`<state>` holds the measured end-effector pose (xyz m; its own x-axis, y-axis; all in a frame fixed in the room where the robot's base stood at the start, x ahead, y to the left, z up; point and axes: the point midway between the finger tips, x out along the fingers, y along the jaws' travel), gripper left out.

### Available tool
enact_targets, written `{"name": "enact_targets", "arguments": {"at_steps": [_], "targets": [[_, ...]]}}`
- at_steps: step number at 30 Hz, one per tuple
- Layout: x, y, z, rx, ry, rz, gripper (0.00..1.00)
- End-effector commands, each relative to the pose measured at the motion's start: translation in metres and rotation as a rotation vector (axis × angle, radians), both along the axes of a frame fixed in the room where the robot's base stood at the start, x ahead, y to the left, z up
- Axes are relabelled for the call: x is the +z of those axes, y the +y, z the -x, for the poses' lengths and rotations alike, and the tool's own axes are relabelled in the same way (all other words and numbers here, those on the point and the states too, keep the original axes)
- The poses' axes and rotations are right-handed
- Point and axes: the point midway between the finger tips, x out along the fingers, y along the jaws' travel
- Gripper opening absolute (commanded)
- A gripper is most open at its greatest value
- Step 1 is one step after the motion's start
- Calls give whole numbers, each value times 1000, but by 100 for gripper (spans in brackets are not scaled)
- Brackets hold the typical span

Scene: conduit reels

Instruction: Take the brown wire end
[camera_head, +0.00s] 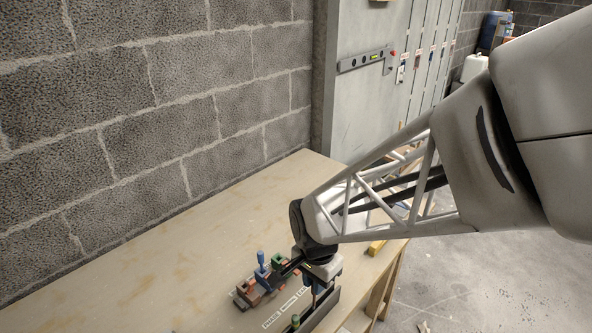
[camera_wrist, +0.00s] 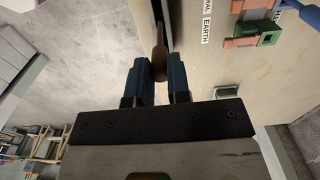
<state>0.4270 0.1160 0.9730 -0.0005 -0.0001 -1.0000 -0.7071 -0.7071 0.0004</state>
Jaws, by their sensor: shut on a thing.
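In the wrist view the brown wire end (camera_wrist: 158,52) stands between the two dark blue fingers of my gripper (camera_wrist: 159,82). The fingers are shut on it, with its rounded tip toward the camera. In the head view my gripper (camera_head: 318,272) is low over the bench beside a dark upright panel (camera_head: 327,306). The wire end cannot be made out there.
Labels reading PHASE and EARTH (camera_wrist: 207,25) sit beside the panel. Blue and green pieces with orange-brown parts (camera_head: 262,277) stand close to my gripper's left. A block wall (camera_head: 160,120) bounds the wooden bench (camera_head: 170,270), whose left part is clear.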

Motion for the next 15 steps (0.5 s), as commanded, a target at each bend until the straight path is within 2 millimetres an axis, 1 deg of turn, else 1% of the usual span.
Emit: {"name": "enact_targets", "arguments": {"at_steps": [15], "targets": [[21, 0, 0, 0, -1, 0, 0]]}}
